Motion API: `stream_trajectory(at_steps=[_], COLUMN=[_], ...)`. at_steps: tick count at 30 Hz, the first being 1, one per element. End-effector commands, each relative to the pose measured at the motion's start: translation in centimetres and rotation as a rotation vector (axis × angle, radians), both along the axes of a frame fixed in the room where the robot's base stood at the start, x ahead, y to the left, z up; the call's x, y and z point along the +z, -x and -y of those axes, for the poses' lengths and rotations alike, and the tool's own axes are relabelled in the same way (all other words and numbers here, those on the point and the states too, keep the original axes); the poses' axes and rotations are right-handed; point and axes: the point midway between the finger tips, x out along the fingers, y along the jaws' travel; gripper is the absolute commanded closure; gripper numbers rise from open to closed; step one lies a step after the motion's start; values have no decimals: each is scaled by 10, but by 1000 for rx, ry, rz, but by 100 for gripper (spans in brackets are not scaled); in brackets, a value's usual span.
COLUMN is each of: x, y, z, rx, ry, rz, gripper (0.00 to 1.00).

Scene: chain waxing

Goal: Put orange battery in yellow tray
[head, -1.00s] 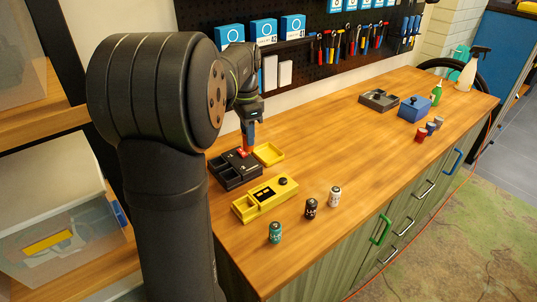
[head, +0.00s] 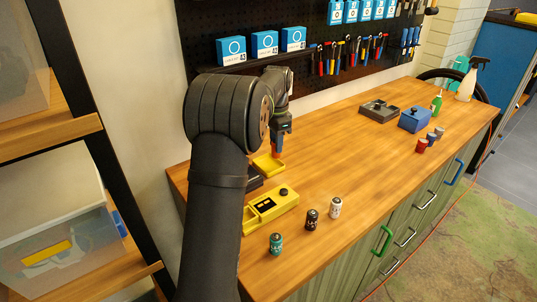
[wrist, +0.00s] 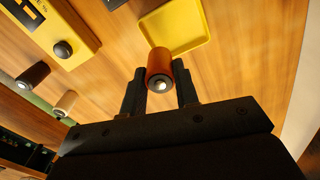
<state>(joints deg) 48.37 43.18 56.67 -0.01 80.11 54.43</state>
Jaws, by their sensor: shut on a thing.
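My gripper (wrist: 159,80) is shut on the orange battery (wrist: 159,63), one finger on each side of it in the wrist view. The yellow tray (wrist: 186,43) is a shallow square tray just beyond the battery in that view. In the head view, my gripper (head: 279,143) points down with the battery (head: 276,153) at its tip, at or just above the yellow tray (head: 273,171). The exact gap between battery and tray cannot be told.
A yellow device with a black knob (head: 271,206) stands in front of the tray. A dark device (head: 255,183) is mostly hidden by my arm. A blue box (head: 414,120) is farther right.

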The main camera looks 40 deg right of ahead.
Motion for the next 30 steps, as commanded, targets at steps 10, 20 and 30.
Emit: stream_trajectory(at_steps=[10,20,30], x=[-23,-59,-61], y=[-31,-30,-30], z=[-8,-8,-8], rx=[0,0,0], ry=[0,0,0], rz=[1,1,1], gripper=[100,100,64])
